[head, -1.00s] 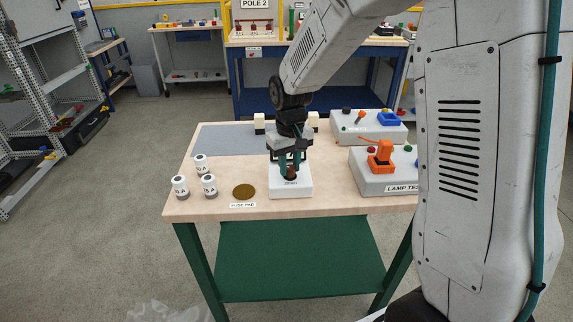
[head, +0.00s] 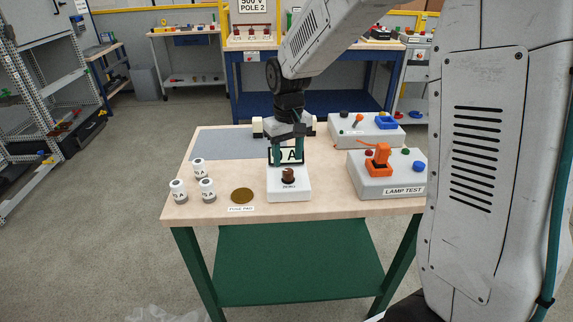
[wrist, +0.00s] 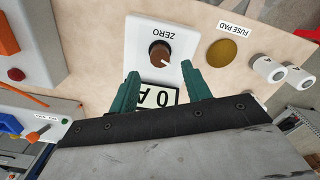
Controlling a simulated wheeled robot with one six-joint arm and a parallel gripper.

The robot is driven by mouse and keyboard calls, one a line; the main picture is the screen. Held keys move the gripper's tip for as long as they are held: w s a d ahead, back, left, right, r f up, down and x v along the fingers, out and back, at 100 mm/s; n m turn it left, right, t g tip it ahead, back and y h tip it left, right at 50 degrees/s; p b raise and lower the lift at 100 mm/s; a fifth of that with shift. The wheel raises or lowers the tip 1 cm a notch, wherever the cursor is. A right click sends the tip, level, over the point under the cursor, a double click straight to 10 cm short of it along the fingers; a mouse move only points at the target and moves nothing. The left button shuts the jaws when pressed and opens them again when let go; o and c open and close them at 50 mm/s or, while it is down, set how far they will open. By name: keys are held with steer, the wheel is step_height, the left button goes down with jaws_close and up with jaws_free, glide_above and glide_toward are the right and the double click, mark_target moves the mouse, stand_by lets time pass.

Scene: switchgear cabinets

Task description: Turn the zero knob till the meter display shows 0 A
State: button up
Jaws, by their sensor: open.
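The zero knob (head: 288,177) is a brown round knob on a white block (head: 289,194) marked ZERO at the table's front. In the wrist view the knob (wrist: 159,52) has a white pointer line toward the picture's lower right. The meter display (head: 287,155) stands behind it; in the wrist view the display (wrist: 156,97) is upside down and reads 0 A, its edges partly covered by my fingers. My gripper (head: 287,160) is open and empty. Its green fingers are apart, above and behind the knob and in front of the display, clear of the knob.
Several white cylinders (head: 206,189) and a round brown fuse pad (head: 242,195) are on the left. A grey lamp test box (head: 385,185) with an orange switch stands to the right, another grey box (head: 352,138) behind it. A grey mat (head: 225,142) lies at the back left.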

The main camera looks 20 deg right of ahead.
mark_target(289, 172)
steer(key=shift+r, duration=1.7)
steer(key=shift+s+f, duration=0.2)
steer(key=shift+s, duration=0.15)
steer(key=s+r, duration=0.2)
steer(key=s, duration=0.8)
steer(key=s+d+r+m+t, duration=0.1)
steer(key=s+r, duration=0.2)
steer(key=s, duration=0.6)
steer(key=s+d+r, duration=0.1)
steer(key=s+r, duration=0.2)
steer(key=s, duration=0.7)
steer(key=shift+s+r, duration=0.25)
steer(key=shift+s, duration=0.1)
